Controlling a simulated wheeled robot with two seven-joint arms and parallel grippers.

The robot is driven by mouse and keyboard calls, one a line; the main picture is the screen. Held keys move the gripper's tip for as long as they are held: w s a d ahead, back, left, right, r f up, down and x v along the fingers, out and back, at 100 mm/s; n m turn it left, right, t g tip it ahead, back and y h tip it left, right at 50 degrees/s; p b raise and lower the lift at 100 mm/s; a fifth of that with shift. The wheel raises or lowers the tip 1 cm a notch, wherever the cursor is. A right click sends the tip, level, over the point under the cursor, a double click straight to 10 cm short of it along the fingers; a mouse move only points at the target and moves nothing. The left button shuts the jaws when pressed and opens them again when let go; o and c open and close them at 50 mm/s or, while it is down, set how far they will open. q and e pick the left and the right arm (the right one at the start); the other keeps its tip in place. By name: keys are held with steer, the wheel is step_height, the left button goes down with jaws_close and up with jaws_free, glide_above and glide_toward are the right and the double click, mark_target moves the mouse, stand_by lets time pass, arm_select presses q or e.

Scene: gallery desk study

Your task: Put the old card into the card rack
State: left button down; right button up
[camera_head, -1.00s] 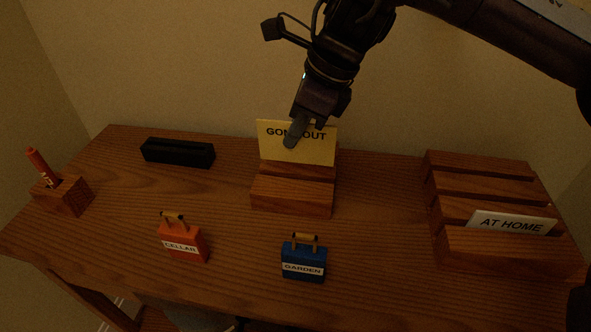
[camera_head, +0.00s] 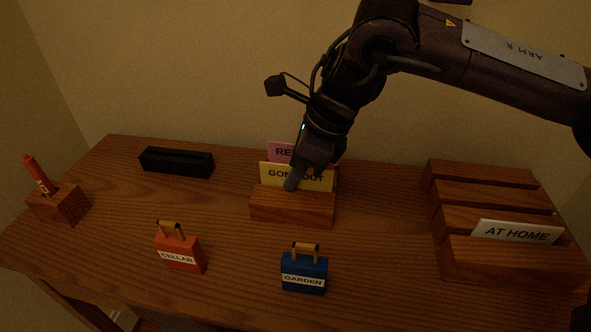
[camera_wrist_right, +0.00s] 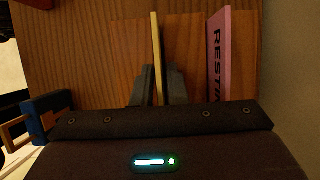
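A yellow card (camera_head: 318,179) reading "GONE OUT", partly covered by my finger, stands in the small wooden stand (camera_head: 290,207) at the desk's middle. A pink card (camera_head: 283,152) starting "RES" stands behind it; it also shows in the wrist view (camera_wrist_right: 219,60), to the right of the yellow card (camera_wrist_right: 157,55). My right gripper (camera_head: 292,183) is shut on the yellow card, one finger on each face. The card rack (camera_head: 490,195), with several slots, is at the right; a white "AT HOME" card (camera_head: 515,232) sits in a front slot. My left gripper is not in view.
An orange "CELLAR" tag block (camera_head: 180,254) and a blue "GARDEN" one (camera_head: 304,273) stand at the front. A black bar (camera_head: 177,162) lies at back left. A wooden block (camera_head: 58,204) holds a red marker (camera_head: 38,174). Desk between stand and rack is clear.

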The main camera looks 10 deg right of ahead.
steer(key=shift+o, duration=0.9)
